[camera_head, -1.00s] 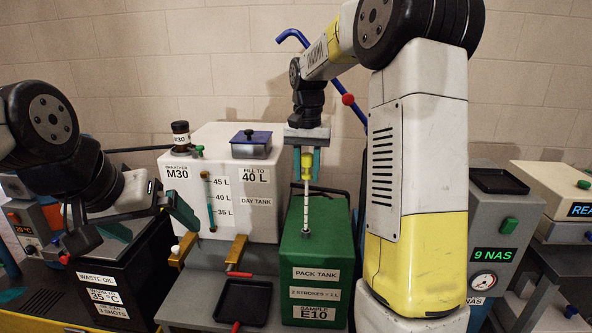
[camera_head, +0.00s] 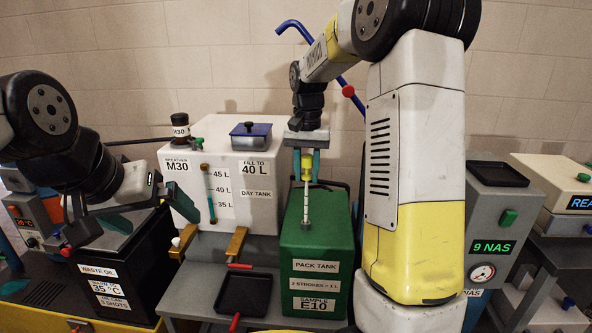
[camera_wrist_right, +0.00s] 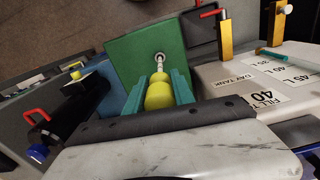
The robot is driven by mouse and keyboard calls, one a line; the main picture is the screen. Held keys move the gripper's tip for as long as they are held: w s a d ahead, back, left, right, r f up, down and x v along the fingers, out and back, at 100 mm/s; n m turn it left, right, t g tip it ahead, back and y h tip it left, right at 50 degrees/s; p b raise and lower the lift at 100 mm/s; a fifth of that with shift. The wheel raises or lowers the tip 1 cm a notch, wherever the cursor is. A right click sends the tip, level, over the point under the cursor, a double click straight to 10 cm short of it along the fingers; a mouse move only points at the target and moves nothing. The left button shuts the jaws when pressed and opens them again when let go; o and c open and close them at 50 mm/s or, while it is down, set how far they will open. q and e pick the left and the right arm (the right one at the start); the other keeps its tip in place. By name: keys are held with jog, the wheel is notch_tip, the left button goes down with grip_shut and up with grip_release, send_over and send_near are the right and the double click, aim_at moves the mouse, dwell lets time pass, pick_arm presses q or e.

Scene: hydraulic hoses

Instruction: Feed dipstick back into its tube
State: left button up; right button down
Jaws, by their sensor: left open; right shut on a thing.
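The dipstick has a yellow handle and a pale marked rod (camera_head: 306,203). My right gripper (camera_head: 306,172) is shut on the yellow handle and holds the dipstick upright above the green pack tank (camera_head: 320,248). The rod's lower end meets the tube mouth (camera_head: 306,224) on the tank's top and appears to be inside it. In the right wrist view the yellow handle (camera_wrist_right: 159,94) sits between teal fingers, lined up with the round tube mouth (camera_wrist_right: 159,57). My left gripper (camera_head: 135,214) is open and empty, above and beside the black waste oil box.
The white day tank (camera_head: 222,205) stands behind and left of the pack tank. The black waste oil box (camera_head: 125,270) is at left, and a grey gauge unit (camera_head: 492,225) at right.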

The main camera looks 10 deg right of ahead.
aim_at(306, 229)
jog(key=shift+f, duration=7.3)
jog(key=c, duration=1)
grip_release()
notch_tip(306, 229, up, 8)
jog(key=shift+f, duration=0.1)
